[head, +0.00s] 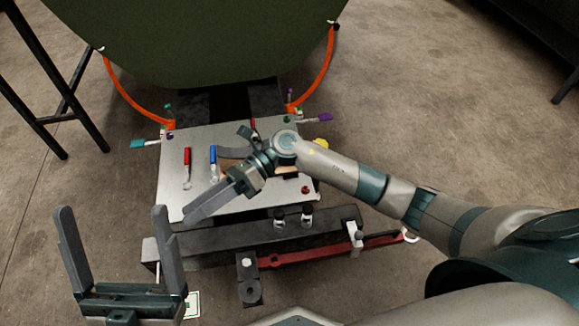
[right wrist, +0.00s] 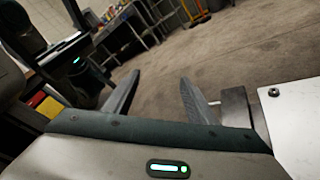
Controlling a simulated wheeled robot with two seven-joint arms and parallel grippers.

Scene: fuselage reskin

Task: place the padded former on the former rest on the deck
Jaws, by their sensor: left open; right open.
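The silver deck plate (head: 175,145) lies in front of the green curved panel in the head view. I cannot surely pick out the padded former or its rest; a small tan piece (head: 287,170) shows partly behind my right arm. My right gripper (head: 204,185) is over the plate, open, with one finger near its front left edge. In the right wrist view its fingers (right wrist: 160,78) stand apart with only floor seen between them. My left gripper (head: 113,210) is open and empty, left of and in front of the plate.
Red-handled (head: 187,157) and blue-handled (head: 213,158) tools lie on the plate. Dark bars (head: 210,245) and a red bar (head: 325,250) lie in front. The green panel (head: 200,40) with orange strips (head: 326,70) stands behind.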

